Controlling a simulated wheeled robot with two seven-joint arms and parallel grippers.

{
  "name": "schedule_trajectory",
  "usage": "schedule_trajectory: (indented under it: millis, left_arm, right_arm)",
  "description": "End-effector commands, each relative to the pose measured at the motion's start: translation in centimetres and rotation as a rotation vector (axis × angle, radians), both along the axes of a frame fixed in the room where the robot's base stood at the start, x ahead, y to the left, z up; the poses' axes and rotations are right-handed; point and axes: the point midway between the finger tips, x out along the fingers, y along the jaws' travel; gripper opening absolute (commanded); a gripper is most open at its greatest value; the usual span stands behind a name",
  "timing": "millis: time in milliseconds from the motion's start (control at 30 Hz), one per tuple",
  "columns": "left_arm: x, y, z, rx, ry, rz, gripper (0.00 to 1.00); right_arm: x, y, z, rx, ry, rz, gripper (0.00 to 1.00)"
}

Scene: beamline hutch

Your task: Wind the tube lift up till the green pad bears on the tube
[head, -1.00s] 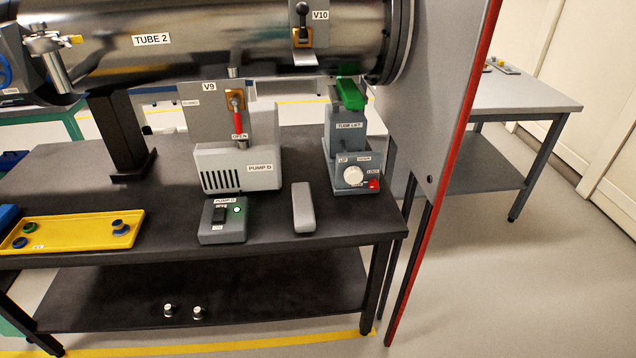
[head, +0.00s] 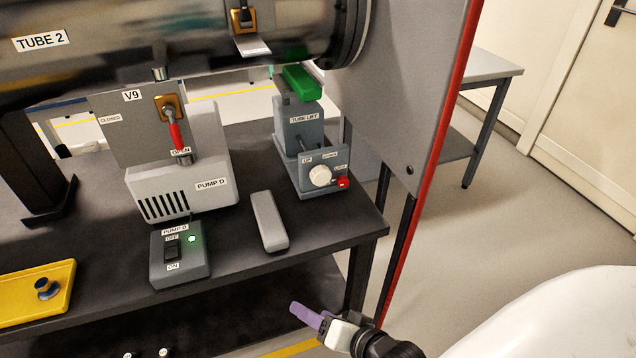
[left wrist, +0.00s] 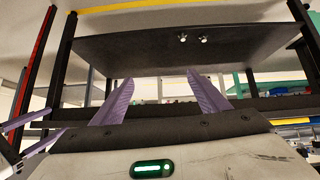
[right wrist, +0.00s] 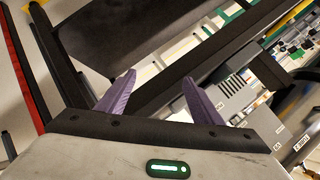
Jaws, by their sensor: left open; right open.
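The tube lift (head: 300,128) is a blue-grey stand on the black bench, with a green pad (head: 303,83) on top. Its front carries a white knob (head: 320,175) marked UP and DOWN and a red lock button (head: 343,183). The steel tube (head: 130,50), labelled TUBE 2, runs above; the pad lies close below its right end. I cannot tell if they touch. My right gripper (head: 312,317) is below and in front of the bench edge, away from the knob; its fingers are open and empty (right wrist: 160,80). My left gripper (left wrist: 165,90) is open and empty, outside the head view.
A grey oblong block (head: 269,221) lies on the bench left of the knob. The PUMP D switch box (head: 180,255) and pump (head: 180,180) stand further left, with a yellow tray (head: 35,295) beyond. A grey red-edged panel (head: 420,90) rises just right of the lift.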

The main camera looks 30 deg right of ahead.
Motion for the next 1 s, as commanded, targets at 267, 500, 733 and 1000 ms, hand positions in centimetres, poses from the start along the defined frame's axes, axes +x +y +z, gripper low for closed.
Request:
schedule_trajectory:
  millis: [267,500,733,1000]
  left_arm:
    - [-2.3,-0.9,-5.4,-0.003,0.05,-0.018,0.69]
    - [-1.2,-1.2,-6.4,-0.006,0.024,-0.02,0.69]
    - [-0.2,-1.3,-6.2,-0.008,0.001,-0.02,0.69]
    - [-0.4,-1.3,-7.1,-0.006,0.008,-0.021,0.69]
  right_arm:
    - [10.7,-8.0,4.9,1.087,-0.214,-0.626,0.6]
    - [14.5,-13.8,8.9,1.871,-0.346,-0.83,0.6]
    - [15.7,-16.4,10.6,2.24,-0.386,-0.858,0.6]
    - [19.1,-17.4,10.7,2.27,-0.388,-0.856,0.6]
